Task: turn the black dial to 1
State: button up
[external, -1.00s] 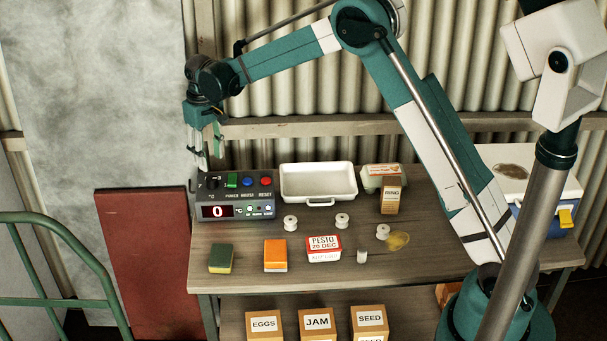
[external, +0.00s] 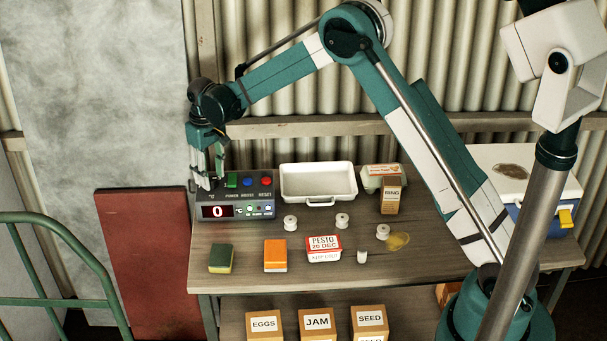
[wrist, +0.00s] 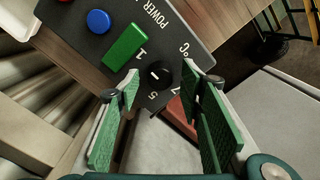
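The grey control box (external: 262,193) stands at the back left of the table, and its display (external: 217,212) reads 0. The black dial (wrist: 156,74) shows in the wrist view with a white pointer line and the numbers 1 and 5 legible near it. My gripper (wrist: 158,84) is open, with one green-padded finger on each side of the dial and visible gaps to it. In the external view my gripper (external: 210,184) points down over the box's left end and hides the dial. I cannot tell how far above the panel the fingertips are.
A green switch (wrist: 125,46) sits close beside the dial, with a blue button (wrist: 98,21) and a red button (external: 266,182) beyond it. A white tray (external: 318,181) stands to the right of the box. White spools, a sponge and a pesto tub (external: 323,249) lie in front.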

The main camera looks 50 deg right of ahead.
jog(key=shift+f, duration=0.2)
jog(key=c, duration=0.9)
jog(key=shift+n+b, duration=0.45)
jog(key=shift+n, duration=0.15)
jog(key=o, duration=0.9)
jog(key=shift+r, duration=0.1)
